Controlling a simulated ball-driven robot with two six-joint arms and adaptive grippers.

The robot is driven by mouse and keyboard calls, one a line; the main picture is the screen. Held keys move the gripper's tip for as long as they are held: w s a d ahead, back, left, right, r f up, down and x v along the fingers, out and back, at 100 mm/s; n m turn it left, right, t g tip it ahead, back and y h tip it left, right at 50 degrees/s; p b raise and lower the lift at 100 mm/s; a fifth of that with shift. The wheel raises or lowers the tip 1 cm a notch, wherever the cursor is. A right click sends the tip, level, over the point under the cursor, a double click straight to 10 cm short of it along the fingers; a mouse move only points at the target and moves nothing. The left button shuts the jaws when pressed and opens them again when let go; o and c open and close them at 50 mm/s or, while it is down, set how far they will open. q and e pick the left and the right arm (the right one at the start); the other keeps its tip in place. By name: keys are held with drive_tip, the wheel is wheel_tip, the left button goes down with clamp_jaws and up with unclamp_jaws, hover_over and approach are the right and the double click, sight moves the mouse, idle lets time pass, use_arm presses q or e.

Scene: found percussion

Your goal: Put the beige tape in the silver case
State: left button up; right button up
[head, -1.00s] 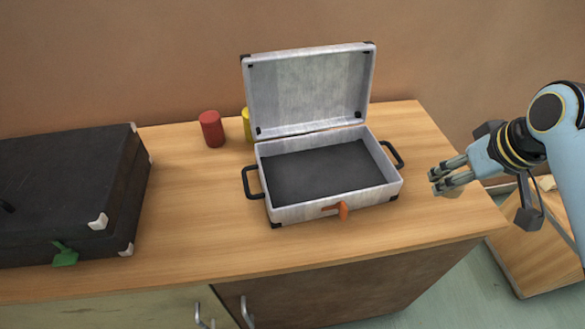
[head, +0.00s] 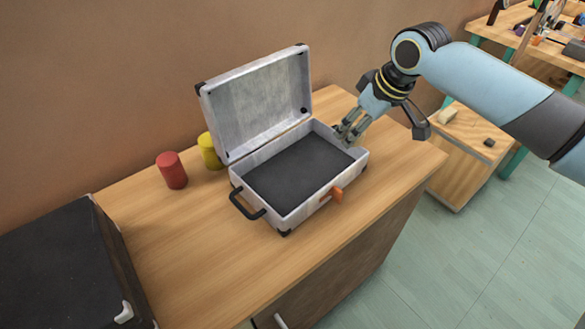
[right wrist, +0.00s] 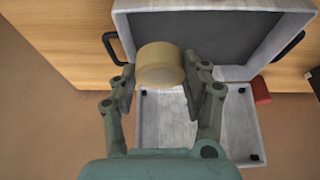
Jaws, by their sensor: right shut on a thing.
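The open silver case (head: 236,181) stands on the wooden counter with its lid raised at the back. Its dark-lined bottom looks empty. My right gripper (head: 349,130) is at the case's right end, at about rim height or above. In the right wrist view, my right gripper (right wrist: 159,82) is shut on the beige tape (right wrist: 160,62), a short roll held between both fingers. The silver case (right wrist: 150,23) lies behind the roll there. I cannot pick out the tape in the head view, where the fingers hide it. My left gripper is not in view.
A red cylinder (head: 172,171) and a yellow cylinder (head: 210,152) stand left of the lid. A black case (head: 55,265) is at the lower left. A side cabinet (head: 467,150) with small blocks stands at the right. The counter (head: 215,270) is clear in front.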

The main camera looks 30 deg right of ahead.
hover_over(298, 170)
drive_tip(key=s, duration=0.1)
drive_tip(key=f, duration=0.6)
drive_tip(key=shift+s+d+f+b, duration=0.1)
drive_tip(key=shift+s+d+b, duration=0.1)
drive_tip(key=shift+b, duration=0.2)
drive_tip(key=shift+a+f, duration=0.15)
drive_tip(key=shift+f, duration=1.95)
drive_tip(key=shift+f+b, duration=0.15)
drive_tip(key=shift+b, duration=0.15)
drive_tip(key=o, duration=1)
drive_tip(key=shift+o, duration=0.2)
